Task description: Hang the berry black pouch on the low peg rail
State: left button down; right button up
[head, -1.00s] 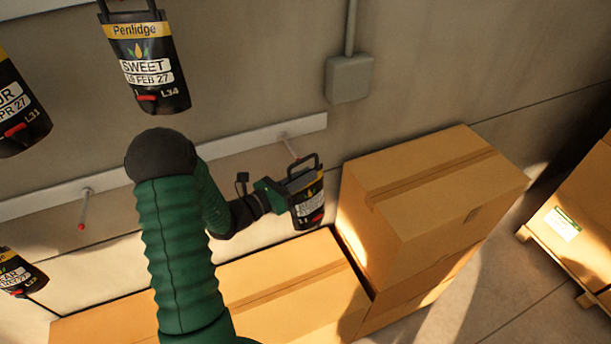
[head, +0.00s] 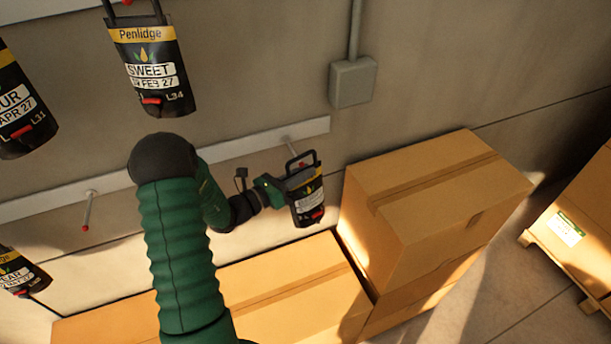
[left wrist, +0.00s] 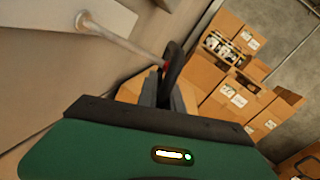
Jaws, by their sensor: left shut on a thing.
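My left gripper (head: 283,193) is shut on a black pouch (head: 307,198) with a yellow band, white label and red tab; its print is too small to read. The pouch hangs upright with its stiff black handle loop on top, by the right end of the low peg rail (head: 240,146). A thin peg (head: 292,145) with a red tip points out from the rail to the loop. In the left wrist view the peg's (left wrist: 125,43) red tip meets the dark handle (left wrist: 173,62). I cannot tell whether the loop is around the peg. My right gripper is not in view.
Another low peg (head: 87,212) is bare at left. Labelled pouches hang above (head: 155,70), at far left (head: 20,115) and at lower left (head: 18,272). Cardboard boxes (head: 430,205) stand close right of and below the held pouch. A grey wall box (head: 352,82) is above.

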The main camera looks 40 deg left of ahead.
pick_arm(q)
jog(key=shift+w+a+r, duration=0.1)
jog(key=shift+w+a, duration=0.25)
jog(key=shift+a, duration=0.3)
jog(key=shift+w+a+r, duration=0.1)
jog(key=shift+w+a, duration=0.2)
jog(key=shift+a, duration=0.3)
jog(key=shift+w+a+f+b, duration=0.25)
jog(key=shift+a+f+b, duration=0.15)
jog(key=shift+f+b, duration=0.4)
dwell(0.5)
